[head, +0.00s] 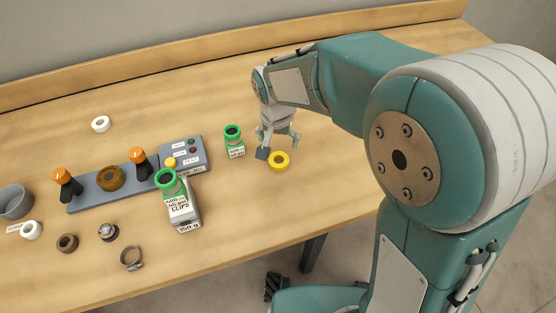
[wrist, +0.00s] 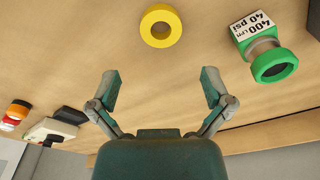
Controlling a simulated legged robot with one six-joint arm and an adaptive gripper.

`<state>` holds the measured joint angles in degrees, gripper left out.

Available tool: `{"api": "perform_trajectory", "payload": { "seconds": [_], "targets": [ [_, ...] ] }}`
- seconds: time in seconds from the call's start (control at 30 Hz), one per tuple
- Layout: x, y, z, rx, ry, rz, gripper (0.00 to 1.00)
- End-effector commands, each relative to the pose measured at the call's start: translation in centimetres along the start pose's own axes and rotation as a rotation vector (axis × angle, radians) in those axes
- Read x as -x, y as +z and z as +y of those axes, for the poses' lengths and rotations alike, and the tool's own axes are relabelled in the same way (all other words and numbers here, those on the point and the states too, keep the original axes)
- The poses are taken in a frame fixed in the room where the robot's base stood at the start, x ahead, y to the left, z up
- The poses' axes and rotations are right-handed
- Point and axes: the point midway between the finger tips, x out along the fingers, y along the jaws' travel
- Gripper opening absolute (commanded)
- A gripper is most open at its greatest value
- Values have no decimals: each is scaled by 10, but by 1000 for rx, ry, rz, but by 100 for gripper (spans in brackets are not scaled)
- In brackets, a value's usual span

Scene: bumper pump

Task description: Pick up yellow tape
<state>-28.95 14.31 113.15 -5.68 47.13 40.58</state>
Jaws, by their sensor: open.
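The yellow tape (head: 279,161) is a small ring lying flat on the wooden table, near its front edge. In the wrist view the yellow tape (wrist: 160,26) shows at the top centre, beyond my fingertips and about midway between them. My gripper (head: 278,147) points down over the table, just behind the tape in the head view. In the wrist view my gripper (wrist: 161,88) has its two fingers spread wide with nothing between them. The tape looks apart from both fingers, though one fingertip appears very near it in the head view.
A green-capped pump (head: 234,141) stands close left of my gripper; a larger green-capped one (head: 178,202) is further left. A grey panel with buttons (head: 182,152), orange-topped posts (head: 138,158) and several rings, including a white one (head: 101,124), lie left. The table right of the tape is clear.

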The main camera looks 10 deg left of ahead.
Motion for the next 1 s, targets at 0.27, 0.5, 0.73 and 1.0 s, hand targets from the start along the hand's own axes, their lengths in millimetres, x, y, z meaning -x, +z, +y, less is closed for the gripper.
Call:
{"api": "perform_trajectory", "payload": {
  "seconds": [0.27,0.5,0.73,1.0],
  "targets": [
    [-37,0,2,-1,1,-2,100],
    [-68,1,-3,0,3,-4,100],
    [-90,1,-3,0,0,0,100],
    [-90,0,-3,0,-1,0,73]
  ]
}}
